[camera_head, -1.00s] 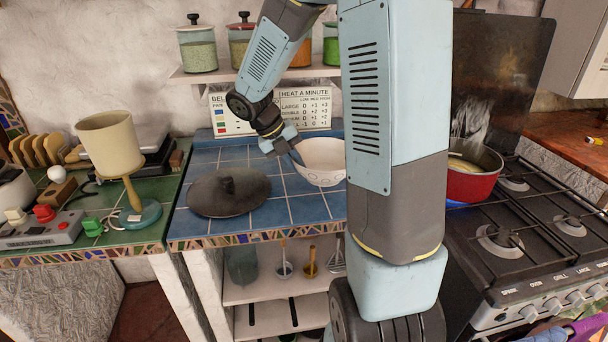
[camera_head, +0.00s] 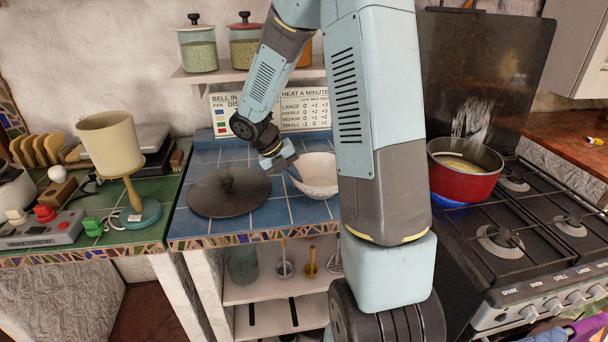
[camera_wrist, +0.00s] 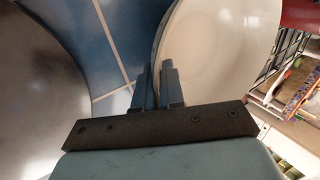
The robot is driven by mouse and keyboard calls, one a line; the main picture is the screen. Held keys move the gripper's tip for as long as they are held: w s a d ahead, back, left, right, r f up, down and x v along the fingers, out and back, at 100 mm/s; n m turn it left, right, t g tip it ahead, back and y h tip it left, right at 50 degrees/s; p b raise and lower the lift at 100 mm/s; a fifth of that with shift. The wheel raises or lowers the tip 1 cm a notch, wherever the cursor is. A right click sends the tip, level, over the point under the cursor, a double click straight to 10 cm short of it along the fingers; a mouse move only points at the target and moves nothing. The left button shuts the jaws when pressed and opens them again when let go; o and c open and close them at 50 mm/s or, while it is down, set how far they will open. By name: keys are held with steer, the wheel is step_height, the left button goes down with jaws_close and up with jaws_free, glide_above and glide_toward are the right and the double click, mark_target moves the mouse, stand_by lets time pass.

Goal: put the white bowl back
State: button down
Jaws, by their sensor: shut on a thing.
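The white bowl (camera_head: 317,174) is at the blue-tiled counter (camera_head: 262,217), upright, its right side hidden behind my arm. I cannot tell whether its base touches the tiles. My gripper (camera_head: 288,168) is shut on the bowl's left rim. In the wrist view my gripper's fingers (camera_wrist: 158,88) pinch the rim of the bowl (camera_wrist: 215,50), which fills the upper right.
A dark lid (camera_head: 228,192) lies just left of the bowl; it also shows in the wrist view (camera_wrist: 35,90). A red pot (camera_head: 466,172) stands on the stove at right. Jars (camera_head: 197,48) line the shelf above. Blue tiles in front are clear.

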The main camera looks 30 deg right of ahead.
steer(key=c, duration=1.2)
jaws_free()
steer(key=shift+f, duration=0.1)
steer(key=shift+c, duration=0.2)
